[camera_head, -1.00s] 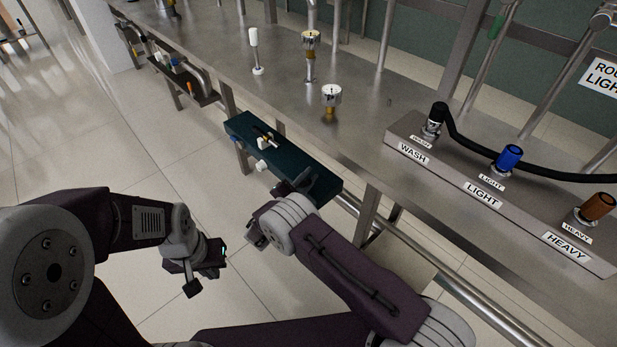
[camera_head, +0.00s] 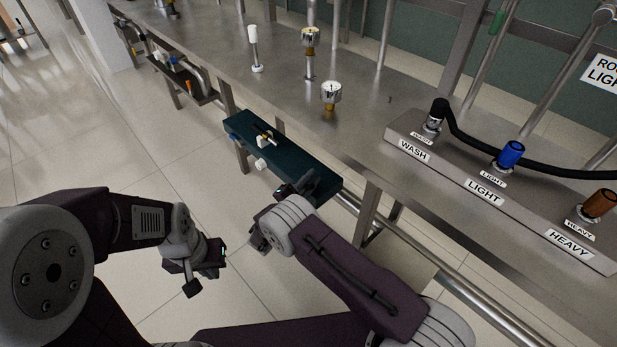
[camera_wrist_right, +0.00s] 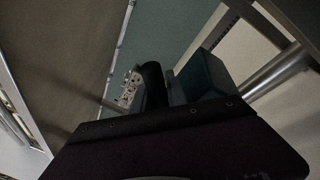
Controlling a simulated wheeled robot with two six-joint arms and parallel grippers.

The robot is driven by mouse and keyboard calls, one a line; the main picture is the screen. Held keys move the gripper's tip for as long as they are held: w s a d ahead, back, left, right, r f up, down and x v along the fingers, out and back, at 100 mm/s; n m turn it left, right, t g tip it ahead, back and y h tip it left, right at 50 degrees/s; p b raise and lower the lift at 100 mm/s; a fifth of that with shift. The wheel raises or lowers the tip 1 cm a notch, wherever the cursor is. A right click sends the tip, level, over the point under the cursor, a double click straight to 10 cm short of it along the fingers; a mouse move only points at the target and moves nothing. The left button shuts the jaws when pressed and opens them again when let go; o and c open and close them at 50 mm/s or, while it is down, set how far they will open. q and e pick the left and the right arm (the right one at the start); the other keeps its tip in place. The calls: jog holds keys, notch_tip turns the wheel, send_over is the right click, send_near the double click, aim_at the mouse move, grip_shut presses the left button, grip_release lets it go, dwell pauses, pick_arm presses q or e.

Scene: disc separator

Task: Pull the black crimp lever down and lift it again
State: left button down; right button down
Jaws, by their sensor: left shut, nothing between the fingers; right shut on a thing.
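The dark teal crimp fixture (camera_head: 238,123) is a long box fixed along the front of the steel bench. My right gripper (camera_head: 292,188) is at its near right end, shut on what appears to be the black crimp lever (camera_head: 318,184); the arm and gripper hide much of the contact. In the right wrist view a dark rounded upright piece (camera_wrist_right: 152,86) stands beside the teal body (camera_wrist_right: 205,78); I cannot tell whether it is the lever or part of the gripper. My left gripper (camera_head: 195,280) is shut and empty, low over the floor at the left.
A grey box (camera_head: 440,168) with WASH, LIGHT and HEAVY ports and a black hose stands right on the steel bench (camera_head: 355,135). Gauges (camera_head: 331,93) and a white-topped post (camera_head: 254,36) stand behind. A small tool (camera_head: 265,136) lies on the teal box. Open floor is at left.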

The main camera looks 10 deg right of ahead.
jog(key=shift+s+d+f+m, duration=0.25)
jog(key=shift+f+m, duration=0.15)
jog(key=shift+m, duration=0.2)
jog(key=shift+a, duration=0.1)
jog(key=c, duration=1.3)
grip_release()
